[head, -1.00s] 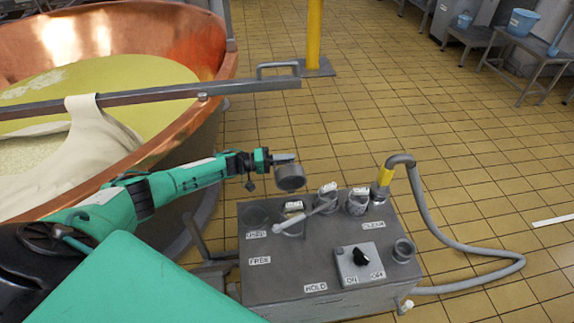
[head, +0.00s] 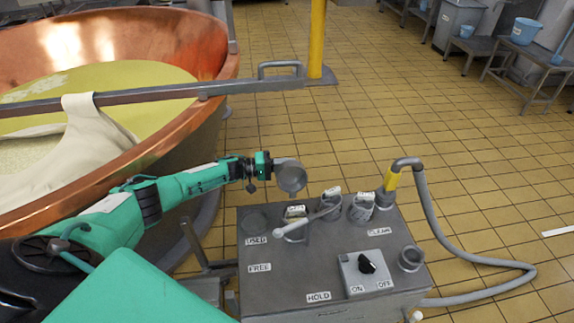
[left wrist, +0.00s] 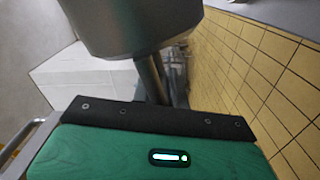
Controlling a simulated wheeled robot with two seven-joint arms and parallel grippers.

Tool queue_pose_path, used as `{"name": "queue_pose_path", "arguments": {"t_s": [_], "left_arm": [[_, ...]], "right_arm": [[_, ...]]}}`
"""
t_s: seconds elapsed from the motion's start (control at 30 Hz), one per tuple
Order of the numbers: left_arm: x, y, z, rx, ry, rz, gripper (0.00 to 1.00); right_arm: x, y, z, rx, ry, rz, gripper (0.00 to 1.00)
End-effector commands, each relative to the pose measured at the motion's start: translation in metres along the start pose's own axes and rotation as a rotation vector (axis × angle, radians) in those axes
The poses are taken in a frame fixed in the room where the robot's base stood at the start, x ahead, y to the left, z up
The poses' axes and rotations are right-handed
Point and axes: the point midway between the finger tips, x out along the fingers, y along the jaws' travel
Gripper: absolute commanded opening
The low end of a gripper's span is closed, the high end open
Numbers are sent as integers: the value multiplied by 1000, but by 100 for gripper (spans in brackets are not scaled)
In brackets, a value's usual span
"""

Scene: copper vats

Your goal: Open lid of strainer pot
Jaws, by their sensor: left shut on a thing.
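My left gripper (head: 276,165) is shut on a small grey metal cup (head: 292,180), held in the air above the back edge of a grey box-shaped station (head: 330,275). The cup is tilted, with its round face towards the head camera. In the left wrist view the grey cylinder (left wrist: 140,25) fills the top, and the gripper's fingers (left wrist: 158,80) reach up to it. Several grey pots with white tags, such as one (head: 361,208), stand in the station's back row. I cannot tell which is the strainer pot or make out its lid. My right gripper is not in view.
A grey hose (head: 430,215) loops to the right. A copper vat (head: 185,130) stands at the left.

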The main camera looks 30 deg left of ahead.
Motion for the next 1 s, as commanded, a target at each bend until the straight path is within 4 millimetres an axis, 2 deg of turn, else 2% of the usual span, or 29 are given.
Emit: {"name": "queue_pose_path", "arguments": {"t_s": [0.03, 0.23, 0.27, 0.3, 0.33, 0.67, 1.0], "left_arm": [[0, -6, 6, -2, -10, -8, 0], [0, -7, 8, -3, -12, -9, 0], [0, -7, 8, -3, -13, -9, 21], [0, -7, 8, -3, -12, -9, 29], [0, -6, 7, -3, -12, -8, 32], [-4, -3, 4, -2, -6, -5, 32], [-56, -4, 5, -2, -7, -8, 32]], "right_arm": [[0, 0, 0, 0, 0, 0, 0], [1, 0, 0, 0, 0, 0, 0], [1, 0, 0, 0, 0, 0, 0], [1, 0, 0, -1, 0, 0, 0], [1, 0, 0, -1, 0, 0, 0], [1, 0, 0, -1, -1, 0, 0], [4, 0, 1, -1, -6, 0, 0]]}}
